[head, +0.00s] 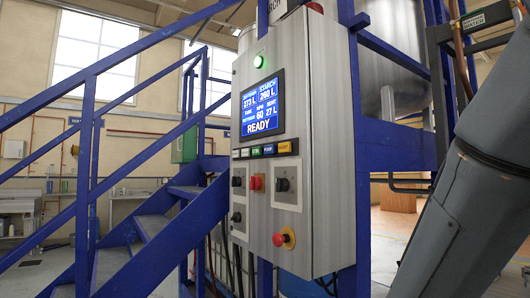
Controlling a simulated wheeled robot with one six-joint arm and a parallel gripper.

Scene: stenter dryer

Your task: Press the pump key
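A grey control cabinet (310,120) stands in the middle of the head view, with a row of small coloured keys under its screen. Two pale keys (240,154) are at the left of the row. The lit blue screen (263,104) shows "READY". My grey arm link crosses the right side, but my gripper is out of view. Nothing is in front of the keys.
Below the keys are black knobs (282,185), a red switch (253,183) and a red mushroom button (280,239) on yellow. A green lamp (259,62) glows above the screen. Blue stairs and railings (84,180) stand at left, and a blue post (357,150) at right.

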